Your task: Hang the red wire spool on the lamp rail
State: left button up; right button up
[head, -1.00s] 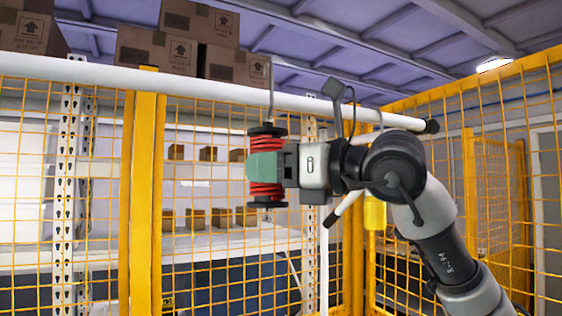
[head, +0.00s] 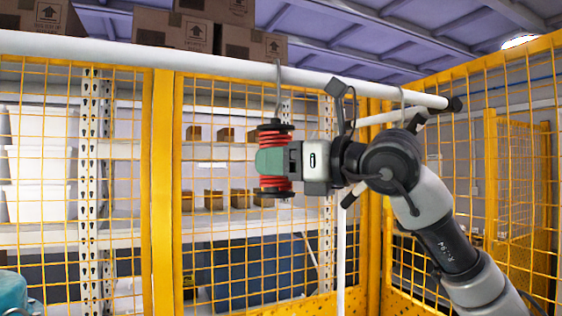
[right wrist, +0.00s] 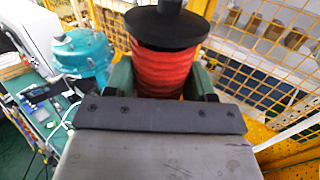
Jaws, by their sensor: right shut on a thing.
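The red wire spool (head: 273,166) is upright, with black end flanges and a thin grey hook (head: 279,98) rising from its top. The lamp rail (head: 180,63) is a white bar running across the upper head view. The hook's upper part meets the rail; I cannot tell whether it bears on it. The spool hangs just below the rail. My right gripper (head: 272,161) is shut on the spool from the right, with green fingers around its middle. In the right wrist view the spool (right wrist: 165,72) sits between the fingers. My left gripper is not in view.
A yellow mesh fence (head: 163,200) stands behind the spool, with shelves of small boxes beyond it. Another thin hook (head: 402,97) is on the rail near its black right end cap. A teal machine (right wrist: 82,52) stands at lower left, beside a cluttered bench.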

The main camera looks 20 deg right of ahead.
jog(key=shift+r, duration=0.1)
jog(key=o, duration=1.2)
jog(key=b+v, duration=0.3)
jog(key=v, duration=0.8)
jog(key=shift+a+b, duration=0.1)
jog(key=shift+b, duration=0.25)
